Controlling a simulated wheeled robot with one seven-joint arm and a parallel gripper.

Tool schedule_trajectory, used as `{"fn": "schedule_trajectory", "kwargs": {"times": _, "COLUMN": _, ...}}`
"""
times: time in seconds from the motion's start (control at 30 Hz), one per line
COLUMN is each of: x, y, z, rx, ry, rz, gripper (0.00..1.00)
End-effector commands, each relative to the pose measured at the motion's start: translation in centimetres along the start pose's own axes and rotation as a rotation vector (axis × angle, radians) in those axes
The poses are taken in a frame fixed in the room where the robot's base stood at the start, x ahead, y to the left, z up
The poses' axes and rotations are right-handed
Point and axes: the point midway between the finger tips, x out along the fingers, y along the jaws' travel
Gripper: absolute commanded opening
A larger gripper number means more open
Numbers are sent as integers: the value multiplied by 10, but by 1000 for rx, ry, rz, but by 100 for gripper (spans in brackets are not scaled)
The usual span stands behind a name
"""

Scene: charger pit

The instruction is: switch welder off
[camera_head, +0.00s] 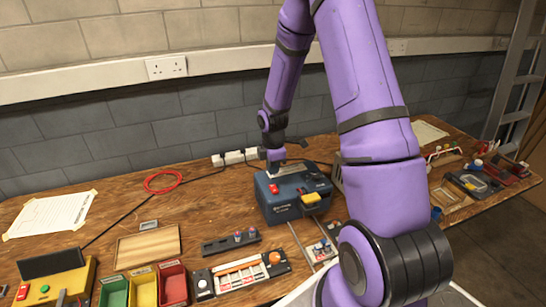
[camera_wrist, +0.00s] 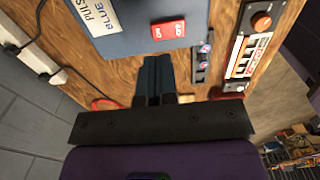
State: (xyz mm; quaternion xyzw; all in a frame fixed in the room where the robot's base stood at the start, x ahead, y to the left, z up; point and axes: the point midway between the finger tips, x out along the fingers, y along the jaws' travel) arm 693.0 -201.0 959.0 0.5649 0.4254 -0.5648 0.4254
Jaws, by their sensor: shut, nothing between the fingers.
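The welder (camera_head: 293,195) is a dark blue box on the wooden bench, with a yellow part on its front right. Its red rocker switch (camera_head: 274,188) sits on the top at the left; in the wrist view the switch (camera_wrist: 168,30) carries white lettering, and I cannot tell which side is pressed. My gripper (camera_head: 274,168) is shut and empty, pointing down at the welder's back left. In the wrist view my gripper's fingers (camera_wrist: 155,65) lie together close to the welder's edge, apart from the switch. Whether they touch the welder is unclear.
A power strip (camera_head: 236,156) with a black cable lies behind the welder. A red cable loop (camera_head: 163,182) lies to the left. A panel with an orange knob (camera_head: 240,271), small switches (camera_head: 231,240) and coloured bins (camera_head: 144,288) stand in front. The bench between loop and welder is clear.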

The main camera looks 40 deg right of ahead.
Motion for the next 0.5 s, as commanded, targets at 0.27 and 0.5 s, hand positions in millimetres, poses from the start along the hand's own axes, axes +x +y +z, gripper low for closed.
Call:
{"fn": "schedule_trajectory", "kwargs": {"times": 0.27, "x": 44, "y": 0, "z": 0, "rx": 0, "ry": 0, "rz": -1, "gripper": 0}}
{"fn": "schedule_trajectory", "kwargs": {"times": 0.5, "x": 58, "y": 1, "z": 0, "rx": 0, "ry": 0, "rz": 1, "gripper": 0}}
